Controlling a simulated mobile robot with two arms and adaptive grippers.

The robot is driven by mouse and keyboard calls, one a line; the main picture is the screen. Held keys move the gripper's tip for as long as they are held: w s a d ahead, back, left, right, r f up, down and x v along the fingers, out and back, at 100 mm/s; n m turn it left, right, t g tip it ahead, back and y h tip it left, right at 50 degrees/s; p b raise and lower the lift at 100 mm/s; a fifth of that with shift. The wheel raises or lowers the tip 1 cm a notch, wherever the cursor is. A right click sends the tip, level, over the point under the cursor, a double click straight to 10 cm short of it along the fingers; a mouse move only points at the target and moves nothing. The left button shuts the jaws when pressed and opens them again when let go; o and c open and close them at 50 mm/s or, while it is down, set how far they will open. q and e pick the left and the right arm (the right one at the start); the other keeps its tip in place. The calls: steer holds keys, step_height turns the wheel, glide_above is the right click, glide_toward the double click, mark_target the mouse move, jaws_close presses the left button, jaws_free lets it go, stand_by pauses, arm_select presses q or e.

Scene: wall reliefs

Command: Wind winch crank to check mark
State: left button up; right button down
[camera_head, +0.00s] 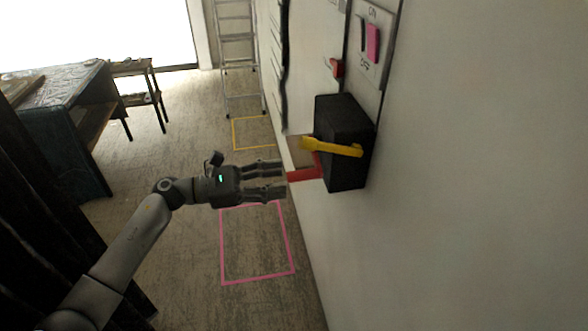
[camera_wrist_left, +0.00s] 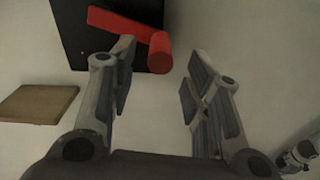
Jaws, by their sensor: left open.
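The winch is a black box (camera_head: 343,125) on the wall; its dark face (camera_wrist_left: 75,35) shows at the top of the left wrist view. A yellow lever (camera_head: 335,148) crosses its side. The red crank has a flat arm (camera_wrist_left: 118,24) and a round grip (camera_wrist_left: 160,55), which sticks out from the box toward my gripper in the head view (camera_head: 304,174). My left gripper (camera_head: 284,179) is open, its fingers pointing at the wall, with the red grip at or just beyond the gap between the fingertips. Contact cannot be told. I cannot make out a check mark.
Above the winch is a wall panel with a pink switch (camera_head: 374,43) and a red piece (camera_head: 337,68). A brown block (camera_wrist_left: 38,104) is on the wall beside the winch. A ladder (camera_head: 238,60) and dark table (camera_head: 60,125) stand farther off. Pink-outlined floor (camera_head: 258,279) is clear.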

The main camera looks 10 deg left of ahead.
mark_target(294, 177)
arm_select(q)
steer(key=p+x, duration=0.1)
steer(key=x, duration=0.3)
steer(key=shift+r, duration=0.1)
steer(key=shift+w+d+p, duration=0.2)
steer(key=shift+d+p, duration=0.1)
steer(key=shift+d, duration=0.05)
jaws_close()
